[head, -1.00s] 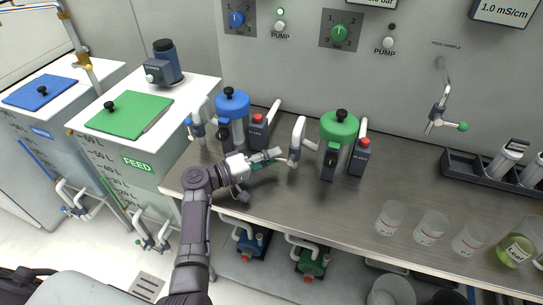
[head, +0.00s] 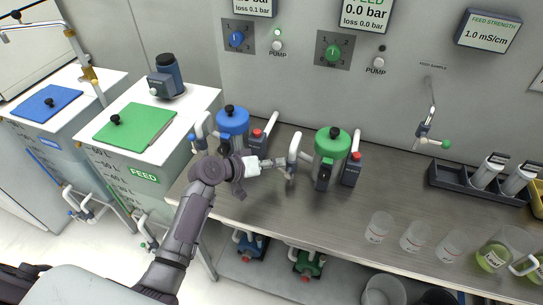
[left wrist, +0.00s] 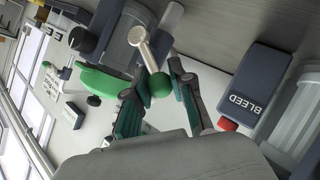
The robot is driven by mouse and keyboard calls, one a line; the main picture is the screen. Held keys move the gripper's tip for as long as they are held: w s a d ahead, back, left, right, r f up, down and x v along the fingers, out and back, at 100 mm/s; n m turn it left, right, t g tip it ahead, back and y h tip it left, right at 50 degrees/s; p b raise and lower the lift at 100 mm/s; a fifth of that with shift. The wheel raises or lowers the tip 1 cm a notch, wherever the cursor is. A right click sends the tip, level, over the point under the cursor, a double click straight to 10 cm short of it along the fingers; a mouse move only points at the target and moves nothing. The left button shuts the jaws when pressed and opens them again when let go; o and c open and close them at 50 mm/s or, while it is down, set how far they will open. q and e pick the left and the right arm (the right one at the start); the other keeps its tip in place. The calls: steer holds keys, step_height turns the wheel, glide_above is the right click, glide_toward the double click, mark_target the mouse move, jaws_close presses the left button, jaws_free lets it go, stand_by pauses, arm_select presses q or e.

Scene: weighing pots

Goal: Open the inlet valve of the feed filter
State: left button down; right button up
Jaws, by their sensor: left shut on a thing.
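The feed filter (head: 329,157) has a green lid and stands on the steel bench; it also shows in the left wrist view (left wrist: 111,62). Its inlet valve (head: 292,160) is on the white pipe left of it. In the left wrist view, the valve's lever ends in a green ball (left wrist: 160,86). My left gripper (head: 285,163) reaches in from the left, and its fingers (left wrist: 160,95) are shut on the green ball. The fingers partly hide the valve in the head view. My right gripper is out of view.
A blue-lidded filter (head: 232,122) stands just left, close to my left wrist. A bleed block (left wrist: 245,92) with a red button is near the fingers. Beakers (head: 378,227) stand at the front right; a dark rack (head: 459,184) is behind them.

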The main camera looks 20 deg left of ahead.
mark_target(290, 161)
arm_select(q)
steer(key=d+r+m+y+p, duration=0.1)
steer(key=p, duration=0.2)
steer(key=d+m+y+p, duration=0.1)
steer(key=y+p, duration=0.1)
steer(key=p, duration=0.2)
steer(key=r+m+y+p, duration=0.1)
steer(key=y+p, duration=0.1)
steer(key=p, duration=0.2)
steer(key=shift+d+r+g, duration=0.3)
steer(key=shift+d+g, duration=0.1)
steer(key=shift+d+f+m+y+p, duration=0.15)
steer(key=shift+d+m+y+p, duration=0.4)
steer(key=shift+y+p, duration=0.5)
steer(key=shift+a, duration=0.1)
steer(key=c, duration=1)
jaws_free()
steer(key=shift+s, duration=0.1)
steer(key=shift+s, duration=0.1)
